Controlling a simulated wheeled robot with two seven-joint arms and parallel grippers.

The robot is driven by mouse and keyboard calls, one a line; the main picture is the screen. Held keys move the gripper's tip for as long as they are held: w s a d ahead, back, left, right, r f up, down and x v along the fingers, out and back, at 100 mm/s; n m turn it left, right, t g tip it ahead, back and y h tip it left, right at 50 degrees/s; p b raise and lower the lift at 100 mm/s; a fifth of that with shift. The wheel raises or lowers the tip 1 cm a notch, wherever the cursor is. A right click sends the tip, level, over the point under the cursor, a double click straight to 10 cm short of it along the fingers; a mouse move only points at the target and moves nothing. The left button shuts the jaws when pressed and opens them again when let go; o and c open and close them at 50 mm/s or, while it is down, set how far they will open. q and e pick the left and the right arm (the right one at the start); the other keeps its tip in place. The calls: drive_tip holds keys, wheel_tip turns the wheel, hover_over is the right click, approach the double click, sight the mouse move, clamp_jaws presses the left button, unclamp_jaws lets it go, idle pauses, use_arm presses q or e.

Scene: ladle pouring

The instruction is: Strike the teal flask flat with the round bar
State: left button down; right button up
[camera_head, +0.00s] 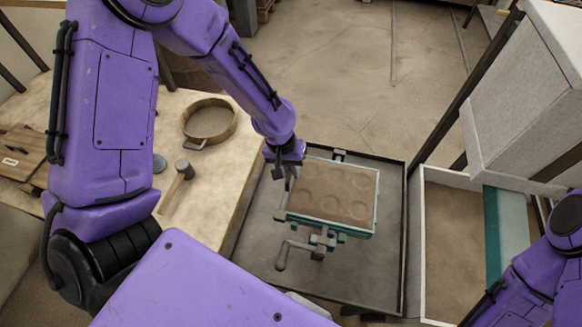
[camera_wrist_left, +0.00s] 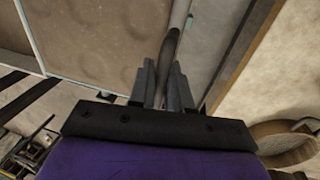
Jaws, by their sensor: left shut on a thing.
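The teal flask (camera_head: 331,230) is a shallow square frame full of brown sand (camera_head: 333,190), with several round marks on the sand. It sits on a stand with a crank in the middle of the head view. The sand also fills the upper left of the left wrist view (camera_wrist_left: 95,45). My left gripper (camera_head: 285,168) is at the flask's left edge, shut on the round bar. The grey bar (camera_wrist_left: 174,40) runs up between the fingers in the left wrist view, beside the flask. Contact between bar and flask is unclear. My right arm shows at lower right; its gripper is out of view.
A crank handle (camera_head: 282,256) sticks out below the flask, over a dark tray (camera_head: 256,232). The table at left holds a round sieve-like pan (camera_head: 209,121) and a mallet (camera_head: 177,186). A white-walled sand bin (camera_head: 417,250) stands at right.

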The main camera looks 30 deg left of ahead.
sight(322, 190)
use_arm(q)
drive_tip(key=shift+f, duration=0.35)
drive_tip(key=shift+w+d+r+p, duration=0.1)
drive_tip(key=shift+w+d+p, duration=0.1)
drive_tip(key=shift+d, duration=0.15)
drive_tip(key=shift+w+d+r+p, duration=0.1)
drive_tip(key=shift+d+p, duration=0.05)
drive_tip(key=shift+d, duration=0.2)
drive_tip(key=shift+w+d, duration=0.2)
drive_tip(key=shift+d, duration=0.75)
drive_tip(key=shift+w+d+f, duration=0.1)
drive_tip(key=shift+w+d, duration=0.1)
drive_tip(key=shift+d, duration=0.65)
drive_tip(key=shift+w+d+f, duration=0.1)
drive_tip(key=shift+w+d, duration=0.05)
drive_tip(key=shift+d, duration=0.7)
drive_tip(key=shift+w+d, duration=0.2)
drive_tip(key=shift+d, duration=0.65)
drive_tip(key=shift+w+d, duration=0.1)
drive_tip(key=shift+d, duration=0.15)
